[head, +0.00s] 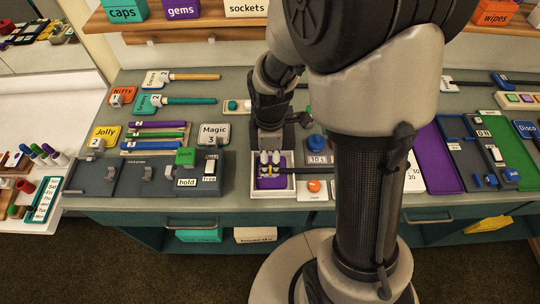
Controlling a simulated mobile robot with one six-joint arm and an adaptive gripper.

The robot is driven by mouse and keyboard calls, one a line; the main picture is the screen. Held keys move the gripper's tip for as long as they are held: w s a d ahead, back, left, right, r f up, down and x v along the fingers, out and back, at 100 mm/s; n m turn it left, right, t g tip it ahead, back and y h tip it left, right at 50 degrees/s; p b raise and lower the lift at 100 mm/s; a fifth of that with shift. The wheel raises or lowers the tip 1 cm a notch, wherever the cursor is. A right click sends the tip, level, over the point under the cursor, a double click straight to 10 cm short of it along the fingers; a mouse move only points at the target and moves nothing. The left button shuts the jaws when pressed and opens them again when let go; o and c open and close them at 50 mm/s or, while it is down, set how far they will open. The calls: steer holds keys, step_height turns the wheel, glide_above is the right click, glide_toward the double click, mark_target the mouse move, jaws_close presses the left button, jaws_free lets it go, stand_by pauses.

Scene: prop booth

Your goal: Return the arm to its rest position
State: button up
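My arm reaches from the upper right of the head view over the counter (225,197). My gripper (269,158) points down over a small white tray (289,186) with a purple bottom (282,182), at the counter's front edge. Small white and yellow parts show at its lower end. I cannot tell whether they are fingertips or things in the tray, nor whether the gripper is open or shut. My forearm hides part of the counter to the right.
A grey panel with levers (130,176) lies left of the tray. A blue button (316,143) stands just right of the gripper. A purple tray (436,160) lies farther right. A shelf (170,22) with labelled boxes runs along the back.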

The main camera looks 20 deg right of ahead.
steer(key=shift+r+p, duration=1.25)
steer(key=shift+r, duration=0.5)
steer(key=s+r+m+t, duration=0.2)
steer(key=s+r+m, duration=0.5)
steer(key=r, duration=0.3)
steer(key=s+r+m+t, duration=0.2)
steer(key=s+r+m, duration=0.5)
steer(key=r, duration=0.3)
steer(key=shift+s+r+t, duration=0.2)
steer(key=shift+s+t, duration=0.1)
steer(key=shift+s, duration=0.25)
steer(key=shift+d+m, duration=0.1)
steer(key=shift+m, duration=0.2)
